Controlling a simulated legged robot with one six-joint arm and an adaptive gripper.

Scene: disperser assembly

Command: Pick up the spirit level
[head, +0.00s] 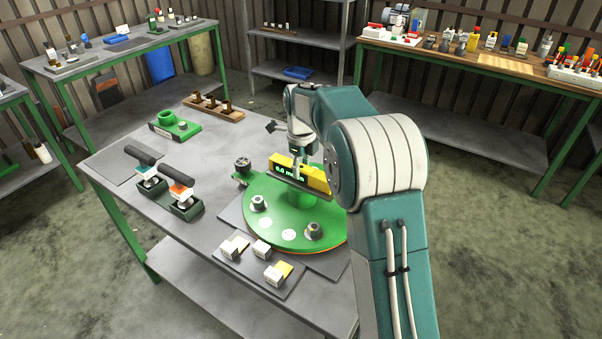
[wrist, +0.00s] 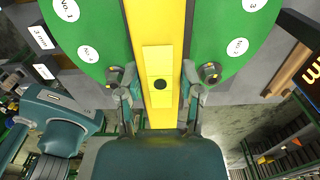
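The spirit level is a yellow bar with a dark front face and a green digital readout (head: 290,171). It lies across the raised middle of a round green disc (head: 271,225) on the grey table; whether it is lifted clear of the disc is hard to tell. In the wrist view the yellow bar (wrist: 158,30) runs upright through the middle. My gripper (wrist: 160,72) points down at it, one finger at each long side. The fingertips look pressed to its edges, shut on it. In the head view my gripper (head: 300,170) is partly hidden by my arm.
Metal knobs (head: 313,231) stand on the disc around the level. Small white and yellow blocks (head: 262,249) lie on a plate in front. Black-handled tools (head: 180,190) and a green fixture (head: 175,126) stand to the left.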

